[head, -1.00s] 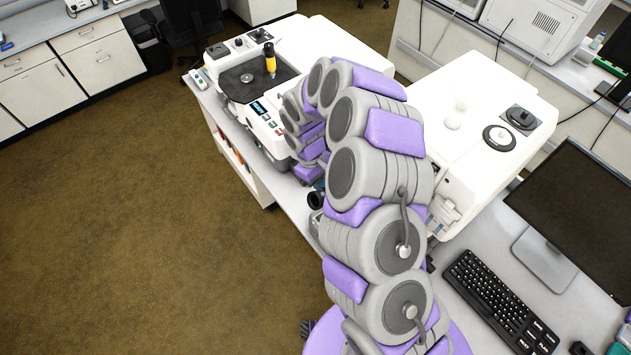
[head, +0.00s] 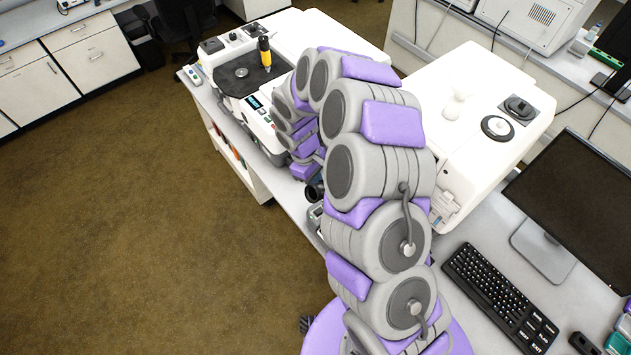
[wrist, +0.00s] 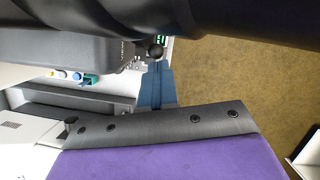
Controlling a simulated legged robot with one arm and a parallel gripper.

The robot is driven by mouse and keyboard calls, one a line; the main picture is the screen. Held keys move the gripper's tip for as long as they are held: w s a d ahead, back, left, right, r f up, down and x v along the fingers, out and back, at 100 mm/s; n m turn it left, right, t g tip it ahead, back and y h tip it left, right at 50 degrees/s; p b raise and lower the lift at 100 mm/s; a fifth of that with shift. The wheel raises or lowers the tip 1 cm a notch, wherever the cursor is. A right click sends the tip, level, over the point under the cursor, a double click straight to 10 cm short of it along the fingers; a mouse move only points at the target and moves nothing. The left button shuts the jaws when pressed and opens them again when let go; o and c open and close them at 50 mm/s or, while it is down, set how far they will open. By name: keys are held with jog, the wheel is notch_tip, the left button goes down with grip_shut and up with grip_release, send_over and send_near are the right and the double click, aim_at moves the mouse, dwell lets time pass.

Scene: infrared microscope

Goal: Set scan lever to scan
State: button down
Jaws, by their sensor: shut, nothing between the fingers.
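The infrared microscope (head: 310,32) is a large white instrument on the bench in the head view, with a black stage (head: 240,78) and a yellow-and-black upright part (head: 265,52). My arm hides part of its front right side. My gripper shows in the wrist view as a dark bolted strip with purple behind it (wrist: 150,122); it is shut and holds nothing visible. Its tips are hidden in the head view. A small round black knob (wrist: 155,52) shows beyond the strip, beside a dark grey housing. I cannot tell whether it is the scan lever or what its setting is.
A second white unit (head: 470,105) stands right of my arm. A monitor (head: 575,195) and a keyboard (head: 500,298) are on the bench at the right. Small coloured buttons (wrist: 65,75) show in the wrist view. The brown floor (head: 120,220) at the left is clear.

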jog(key=shift+s+d+n+t+b, duration=0.15)
jog(key=shift+s+n+t+b, duration=0.15)
jog(key=shift+s+n+b, duration=0.9)
jog(key=shift+s+h, duration=0.2)
jog(key=shift+h, duration=0.1)
jog(key=shift+w, duration=0.2)
jog(key=shift+w+d+p, duration=0.15)
jog(key=shift+w+p, duration=0.3)
jog(key=shift+w, duration=0.2)
